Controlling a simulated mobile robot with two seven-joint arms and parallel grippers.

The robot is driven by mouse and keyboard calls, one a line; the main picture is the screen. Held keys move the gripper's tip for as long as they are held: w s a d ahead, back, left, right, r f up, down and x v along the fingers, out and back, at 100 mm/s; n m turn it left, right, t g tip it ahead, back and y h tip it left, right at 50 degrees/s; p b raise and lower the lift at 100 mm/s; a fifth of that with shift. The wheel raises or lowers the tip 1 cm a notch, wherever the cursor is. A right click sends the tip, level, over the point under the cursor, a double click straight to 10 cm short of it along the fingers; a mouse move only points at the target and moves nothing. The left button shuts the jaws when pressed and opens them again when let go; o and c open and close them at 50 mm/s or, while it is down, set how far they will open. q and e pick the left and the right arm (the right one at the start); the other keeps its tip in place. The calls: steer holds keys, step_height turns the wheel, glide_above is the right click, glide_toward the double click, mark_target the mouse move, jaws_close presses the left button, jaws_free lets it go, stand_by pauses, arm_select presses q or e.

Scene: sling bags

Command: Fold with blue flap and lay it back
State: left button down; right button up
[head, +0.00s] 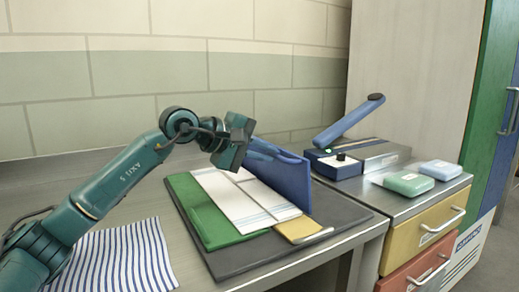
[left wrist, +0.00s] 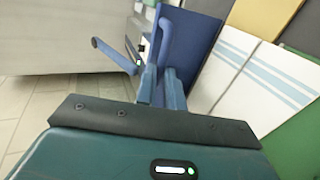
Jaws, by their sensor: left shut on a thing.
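The blue flap (head: 288,188) stands raised and tilted behind the white cloth with blue stripes (head: 236,203) in the head view. The cloth lies over a green panel (head: 196,212), with a yellow panel (head: 301,230) at the front right, all on a dark grey mat (head: 335,222). My left gripper (head: 262,150) is at the flap's upper left, shut on its blue handle. In the left wrist view, the fingers (left wrist: 161,88) close at the handle's near end, beside the blue flap (left wrist: 198,42); the exact contact is partly hidden. My right gripper is not in view.
A striped cloth (head: 120,258) lies at the table's left. A tiled wall is behind.

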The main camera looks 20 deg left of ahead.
arm_select(q)
steer(key=f, duration=0.2)
steer(key=shift+s+d+f+g, duration=0.1)
steer(key=shift+d+f+g, duration=0.1)
steer(key=shift+f+g, duration=0.1)
steer(key=c, duration=1.5)
jaws_free()
steer(key=shift+w+f, duration=0.1)
steer(key=shift+w, duration=0.2)
steer(key=v, duration=1.3)
steer(key=shift+r, duration=0.25)
